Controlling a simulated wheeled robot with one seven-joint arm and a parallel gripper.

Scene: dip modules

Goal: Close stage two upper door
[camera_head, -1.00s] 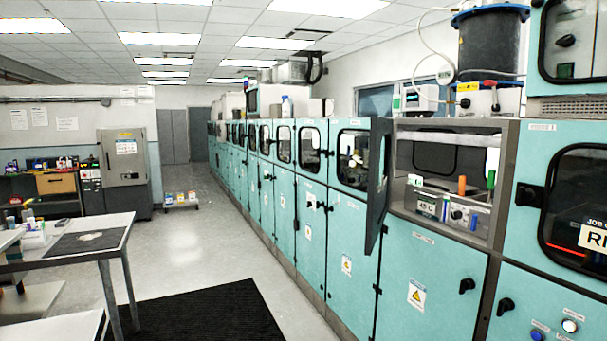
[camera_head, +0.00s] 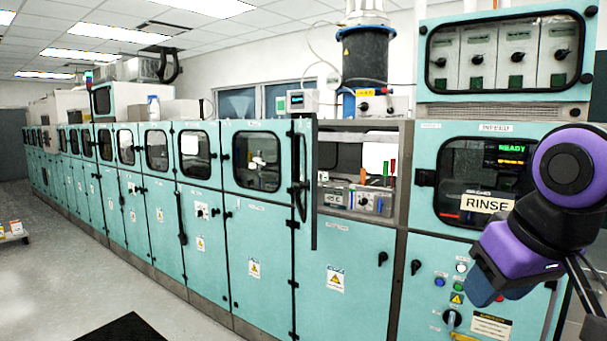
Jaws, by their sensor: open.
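The upper door (camera_head: 304,185) in the middle of the cabinet row is open. It stands swung out toward me, almost edge-on, with a dark frame and a handle on it. To its right is the open upper compartment (camera_head: 345,165), with a control box (camera_head: 362,200) and several coloured upright items inside. I cannot read a stage label on this cabinet. My purple and black arm is at the right edge, in front of the rinse cabinet and well apart from the door. My gripper cannot be made out.
A closed lower door (camera_head: 345,270) is below the compartment. The infeed cabinet (camera_head: 480,185) with a RINSE sign is at the right. Closed teal cabinets (camera_head: 150,190) run off to the left. Clear floor (camera_head: 60,260) and a black mat (camera_head: 122,330) lie in front.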

